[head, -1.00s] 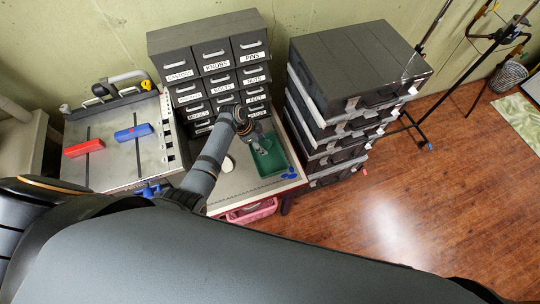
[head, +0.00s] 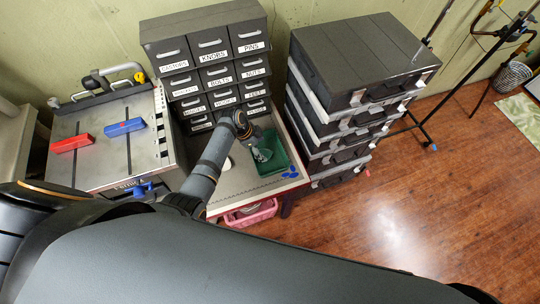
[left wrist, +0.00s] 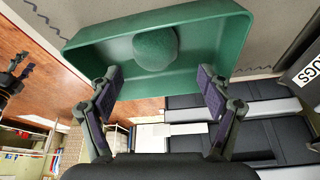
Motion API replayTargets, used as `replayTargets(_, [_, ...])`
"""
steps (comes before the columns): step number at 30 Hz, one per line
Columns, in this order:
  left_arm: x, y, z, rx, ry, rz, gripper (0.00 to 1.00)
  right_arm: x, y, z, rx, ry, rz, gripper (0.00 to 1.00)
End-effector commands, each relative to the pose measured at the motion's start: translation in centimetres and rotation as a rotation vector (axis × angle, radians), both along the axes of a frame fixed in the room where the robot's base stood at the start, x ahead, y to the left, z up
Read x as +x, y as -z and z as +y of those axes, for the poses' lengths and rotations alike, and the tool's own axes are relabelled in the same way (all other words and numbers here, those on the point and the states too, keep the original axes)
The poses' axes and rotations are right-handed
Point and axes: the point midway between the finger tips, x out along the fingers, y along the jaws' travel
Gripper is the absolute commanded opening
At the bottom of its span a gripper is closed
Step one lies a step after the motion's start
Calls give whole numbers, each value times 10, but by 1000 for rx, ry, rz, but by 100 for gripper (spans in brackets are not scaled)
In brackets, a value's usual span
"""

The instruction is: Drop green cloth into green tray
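The green tray (head: 276,163) sits on the bench top, right of the middle. It also fills the top of the left wrist view (left wrist: 85,43). A rounded green lump (left wrist: 155,48), which looks like the green cloth, lies inside the tray against its floor. My left gripper (head: 262,154) is over the tray. In the left wrist view its two fingers stand wide apart with nothing between them (left wrist: 160,88), and the lump is beyond the fingertips. In the head view the gripper covers part of the tray, and the cloth cannot be made out. My right gripper is not in view.
A labelled drawer cabinet (head: 208,50) stands behind the tray. Stacked dark cases (head: 350,90) stand close on the right. Small blue pieces (head: 291,174) lie by the tray's front edge. A pink basket (head: 250,213) is below the bench. Floor at right is open.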

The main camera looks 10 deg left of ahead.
Motion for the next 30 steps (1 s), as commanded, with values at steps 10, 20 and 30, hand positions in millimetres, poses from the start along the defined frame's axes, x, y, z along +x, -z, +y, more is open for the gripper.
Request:
replayTargets(10, [-1,-6,3,1,0,0,80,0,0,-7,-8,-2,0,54])
replayTargets(20, [-11,-75,29,3,0,-4,80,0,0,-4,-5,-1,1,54])
replayTargets(30, [-18,-111,41,0,0,1,80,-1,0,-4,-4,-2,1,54])
